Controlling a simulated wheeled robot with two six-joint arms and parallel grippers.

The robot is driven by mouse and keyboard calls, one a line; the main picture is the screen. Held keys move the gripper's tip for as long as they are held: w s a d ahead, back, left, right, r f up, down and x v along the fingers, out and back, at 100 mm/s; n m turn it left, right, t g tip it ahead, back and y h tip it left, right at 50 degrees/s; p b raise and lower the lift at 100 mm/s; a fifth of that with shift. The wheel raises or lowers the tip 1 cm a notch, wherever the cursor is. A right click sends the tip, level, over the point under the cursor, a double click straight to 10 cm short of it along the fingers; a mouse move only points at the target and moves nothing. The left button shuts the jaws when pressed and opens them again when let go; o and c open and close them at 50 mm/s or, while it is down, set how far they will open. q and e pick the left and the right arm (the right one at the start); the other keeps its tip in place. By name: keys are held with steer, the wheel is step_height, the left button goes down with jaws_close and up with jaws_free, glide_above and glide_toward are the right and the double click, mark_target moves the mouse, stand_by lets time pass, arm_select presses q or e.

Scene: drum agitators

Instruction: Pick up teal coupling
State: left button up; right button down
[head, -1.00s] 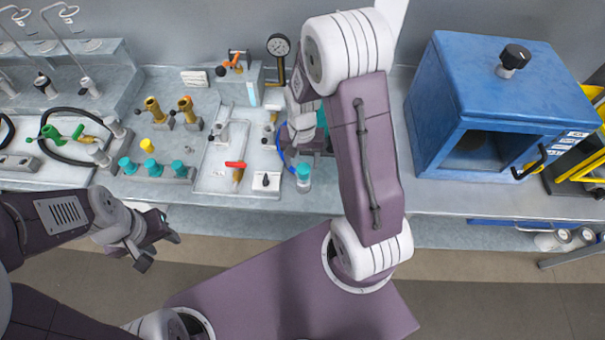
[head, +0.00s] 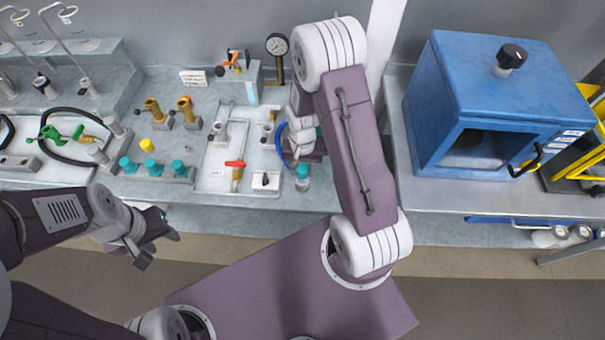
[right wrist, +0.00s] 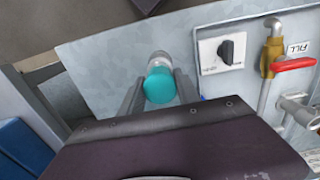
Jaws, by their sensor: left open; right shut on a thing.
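A teal coupling with a clear lower body (head: 303,171) is at the bench's front edge, just right of the black-knob switch box. In the right wrist view the teal coupling (right wrist: 160,87) lies between the two fingers of my right gripper (right wrist: 158,92), which is shut on it. In the head view my right gripper (head: 299,152) is partly hidden by my own wrist and forearm. I cannot tell whether the coupling touches the bench. Several other teal pieces (head: 152,168) stand in a grey rack on the left. My left gripper (head: 160,249) is open and empty, in front of the bench.
The switch box (head: 266,181) and a red-handled valve (head: 236,164) are left of the coupling. A gauge (head: 277,45) stands behind. A blue box with an open front (head: 433,115) stands on the right. Bare bench (head: 410,197) lies before it.

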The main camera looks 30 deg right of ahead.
steer(key=shift+w+r, duration=0.1)
steer(key=shift+r, duration=0.3)
steer(key=r, duration=0.2)
steer(key=r+b, duration=0.1)
steer(key=shift+s+d+r, duration=0.2)
steer(key=shift+s+r, duration=0.15)
steer(key=shift+r, duration=0.05)
steer(key=s+d+r, duration=0.4)
steer(key=s+r, duration=0.2)
steer(key=s, duration=0.4)
steer(key=shift+s+r+b, duration=0.15)
steer(key=shift+r+b, duration=0.1)
steer(key=shift+b, duration=0.1)
